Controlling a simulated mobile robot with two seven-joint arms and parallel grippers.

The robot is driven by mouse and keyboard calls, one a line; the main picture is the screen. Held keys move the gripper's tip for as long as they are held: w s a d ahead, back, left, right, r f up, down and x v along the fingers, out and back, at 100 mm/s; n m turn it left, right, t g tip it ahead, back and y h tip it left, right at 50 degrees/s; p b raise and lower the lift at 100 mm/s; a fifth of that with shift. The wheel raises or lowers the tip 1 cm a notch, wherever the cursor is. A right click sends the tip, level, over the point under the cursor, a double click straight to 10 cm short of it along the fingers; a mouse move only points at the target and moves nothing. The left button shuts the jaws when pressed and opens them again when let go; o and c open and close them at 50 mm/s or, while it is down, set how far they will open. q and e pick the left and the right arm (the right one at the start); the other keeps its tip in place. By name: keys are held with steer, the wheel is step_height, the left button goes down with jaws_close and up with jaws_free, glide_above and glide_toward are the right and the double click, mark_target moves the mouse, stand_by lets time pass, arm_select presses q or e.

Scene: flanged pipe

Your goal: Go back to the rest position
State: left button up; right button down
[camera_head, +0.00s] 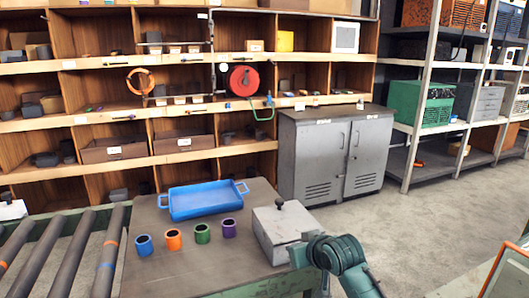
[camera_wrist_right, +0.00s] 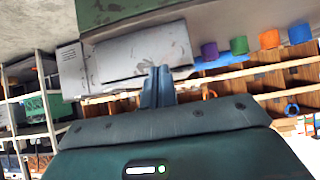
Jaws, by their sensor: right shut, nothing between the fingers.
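My right arm shows in the head view at the lower right, beside the grey box with a black knob (camera_head: 283,233); its fingertips cannot be made out there. In the right wrist view my right gripper (camera_wrist_right: 158,85) is shut, its fingers together and empty. My left gripper is in neither view. A blue cup (camera_head: 144,245), an orange cup (camera_head: 173,239), a green cup (camera_head: 202,233) and a purple cup (camera_head: 229,228) stand in a row on the table (camera_head: 180,275). An empty blue tray (camera_head: 206,201) lies behind them. No flanged pipe can be made out.
A roller conveyor (camera_head: 65,255) runs along the table's left side. A grey cabinet (camera_head: 335,155) stands behind the table at the right. Wooden shelves (camera_head: 135,160) line the back, and a metal rack (camera_head: 420,110) stands at the far right. The floor (camera_head: 425,225) right of the table is clear.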

steer(key=s+d+f+m+g+h, duration=0.1)
steer(key=s+d+f+g, duration=0.15)
steer(key=s+f, duration=0.55)
steer(key=s+d+f+g, duration=0.1)
steer(key=s+d+f, duration=0.2)
steer(key=s, duration=0.9)
steer(key=s+d+f+g+h, duration=0.1)
steer(key=s+d, duration=0.2)
steer(key=s, duration=0.6)
steer(key=s+d+g+h, duration=0.1)
steer(key=s+d+g, duration=0.15)
steer(key=s, duration=0.55)
steer(key=w+a+f+t+y, duration=0.2)
steer(key=w+a+f+t, duration=0.3)
steer(key=f+t, duration=0.2)
steer(key=shift+a+f+y, duration=0.35)
steer(key=shift+f+y, duration=0.05)
steer(key=shift+f, duration=0.05)
steer(key=shift+w, duration=0.15)
